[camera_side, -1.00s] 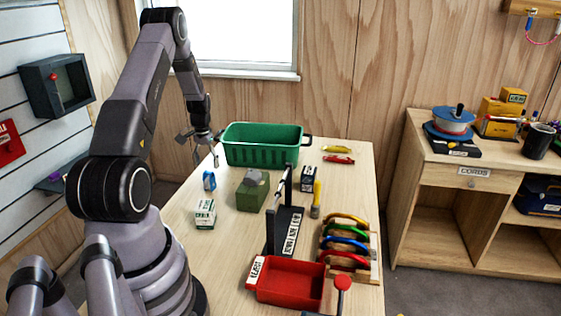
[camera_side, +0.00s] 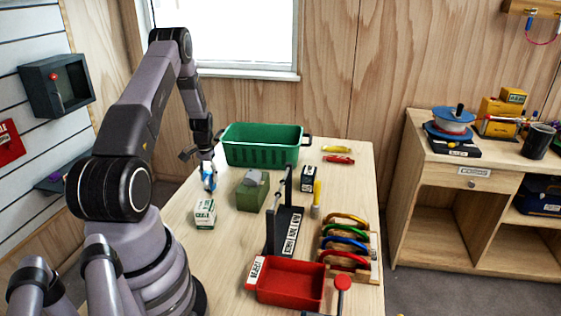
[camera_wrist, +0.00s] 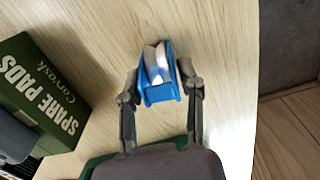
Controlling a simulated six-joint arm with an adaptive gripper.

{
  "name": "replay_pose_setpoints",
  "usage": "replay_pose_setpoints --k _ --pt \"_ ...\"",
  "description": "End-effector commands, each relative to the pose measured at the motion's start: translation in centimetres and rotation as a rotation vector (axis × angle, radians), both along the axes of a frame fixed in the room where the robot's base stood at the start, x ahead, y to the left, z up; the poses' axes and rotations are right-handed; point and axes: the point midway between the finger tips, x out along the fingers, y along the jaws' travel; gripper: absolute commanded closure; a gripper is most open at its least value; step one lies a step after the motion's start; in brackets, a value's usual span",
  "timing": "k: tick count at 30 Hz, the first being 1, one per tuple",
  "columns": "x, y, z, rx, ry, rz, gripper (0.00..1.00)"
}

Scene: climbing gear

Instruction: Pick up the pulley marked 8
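A small blue pulley-like piece with a white and silvery middle (camera_side: 209,180) stands on the left side of the table. No number on it can be read. In the wrist view, the blue piece (camera_wrist: 158,75) lies between the fingertips of my gripper (camera_wrist: 160,85). My gripper (camera_side: 203,165) is just above and around it in the side view, pointing down. The fingers are apart, one on each side of the piece, and I see no clear grip on it. The gripper partly hides its top in the side view.
A green spare-pads box (camera_wrist: 40,85) is close on the left in the wrist view. The side view shows a white-green box (camera_side: 205,214), a green crate (camera_side: 262,153), a black rail stand (camera_side: 286,232) and a red tray (camera_side: 291,282). The table's edge is near.

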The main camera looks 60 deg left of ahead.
Motion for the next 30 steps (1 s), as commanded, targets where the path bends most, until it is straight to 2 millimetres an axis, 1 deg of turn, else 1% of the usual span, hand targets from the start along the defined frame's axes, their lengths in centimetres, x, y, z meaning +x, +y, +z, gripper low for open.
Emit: replay_pose_setpoints --k 1,7,15,20,23,25,26,30 --pt "0.0 0.0 0.0 0.000 0.000 0.000 0.74" --pt "0.0 0.0 0.0 0.000 0.000 0.000 1.00" --pt "0.0 0.0 0.1 0.000 0.000 0.000 1.00" --pt "0.0 0.1 0.9 0.001 -0.002 0.000 1.00" --pt "0.1 0.1 2.3 0.003 -0.002 0.000 1.00" --pt "-0.1 -0.1 3.7 0.003 -0.002 0.000 1.00" --pt "-0.4 -0.7 4.2 0.001 -0.001 0.000 1.00" --pt "-2.1 -3.1 7.7 0.002 -0.001 0.000 1.00"
